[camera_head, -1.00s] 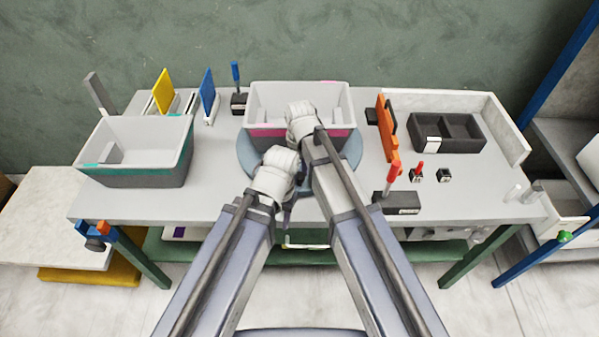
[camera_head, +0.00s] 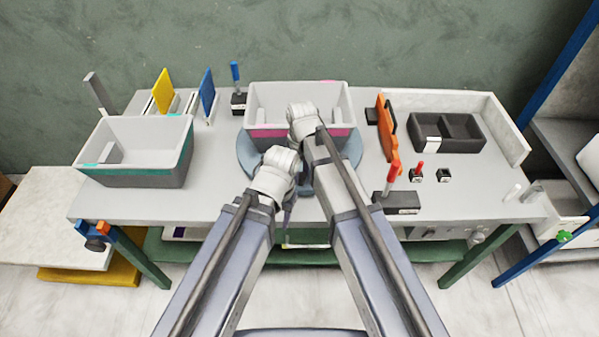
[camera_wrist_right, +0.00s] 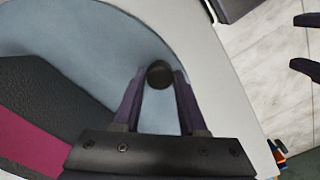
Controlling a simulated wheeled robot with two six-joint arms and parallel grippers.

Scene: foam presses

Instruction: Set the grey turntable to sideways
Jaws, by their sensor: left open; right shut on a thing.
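The grey turntable (camera_head: 246,158) is a round blue-grey disc at the middle of the table, and its rim also shows in the right wrist view (camera_wrist_right: 120,40). A light grey bin (camera_head: 262,100) with a magenta band stands on it, its long side toward me. In the right wrist view, my right gripper (camera_wrist_right: 160,78) is shut on a round black knob (camera_wrist_right: 159,72) near the disc's edge. In the head view, my right wrist hides that gripper. My left gripper (camera_head: 288,205) is open at the front table edge; its separated fingertips show in the right wrist view (camera_wrist_right: 306,44).
A grey bin with a teal band (camera_head: 140,165) stands at the left. Yellow (camera_head: 163,92) and blue (camera_head: 208,92) panels stand behind. An orange panel (camera_head: 387,130), a red-handled block (camera_head: 402,200) and a dark tray (camera_head: 430,145) are at the right.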

